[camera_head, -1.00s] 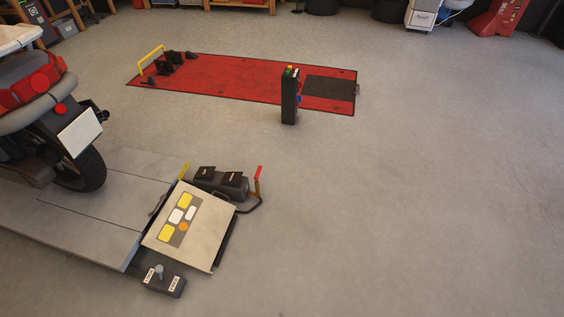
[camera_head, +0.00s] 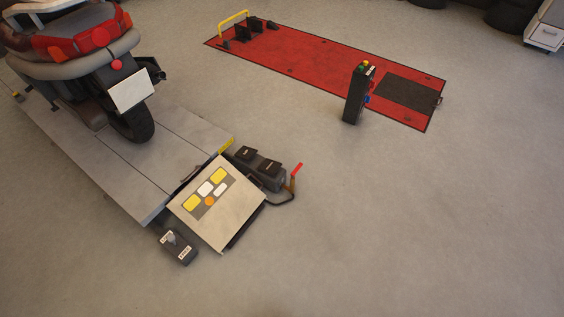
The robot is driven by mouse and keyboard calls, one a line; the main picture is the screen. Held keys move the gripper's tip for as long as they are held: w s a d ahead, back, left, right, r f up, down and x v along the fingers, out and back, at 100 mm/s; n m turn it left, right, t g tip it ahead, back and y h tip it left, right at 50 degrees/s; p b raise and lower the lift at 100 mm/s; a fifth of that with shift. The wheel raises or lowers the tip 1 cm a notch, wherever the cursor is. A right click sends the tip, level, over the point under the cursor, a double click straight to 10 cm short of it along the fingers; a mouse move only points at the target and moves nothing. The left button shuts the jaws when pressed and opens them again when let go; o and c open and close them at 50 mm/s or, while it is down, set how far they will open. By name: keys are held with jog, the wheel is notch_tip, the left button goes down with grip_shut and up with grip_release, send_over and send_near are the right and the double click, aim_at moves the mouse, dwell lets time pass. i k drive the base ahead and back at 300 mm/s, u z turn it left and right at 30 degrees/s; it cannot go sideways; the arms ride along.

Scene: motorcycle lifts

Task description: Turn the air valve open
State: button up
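A small red lever handle (camera_head: 297,169) on a yellowish stem stands at the right end of a black foot-pedal unit (camera_head: 259,170). It looks like the air valve, but it is too small to read how far it is turned. A dark hose curves on the floor just below it. The pedal unit sits beside the tilted ramp plate (camera_head: 237,215) of the grey motorcycle lift (camera_head: 99,150). My gripper is not in view.
A motorcycle (camera_head: 85,60) stands on the grey lift. A small lever box (camera_head: 178,247) lies on the floor by the ramp. A black control post (camera_head: 355,95) stands before a red lift (camera_head: 310,62). The floor at right and front is clear.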

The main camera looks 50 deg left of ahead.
aim_at(298, 167)
jog(key=u, duration=0.85)
jog(key=i, duration=0.8)
jog(key=u, duration=0.9)
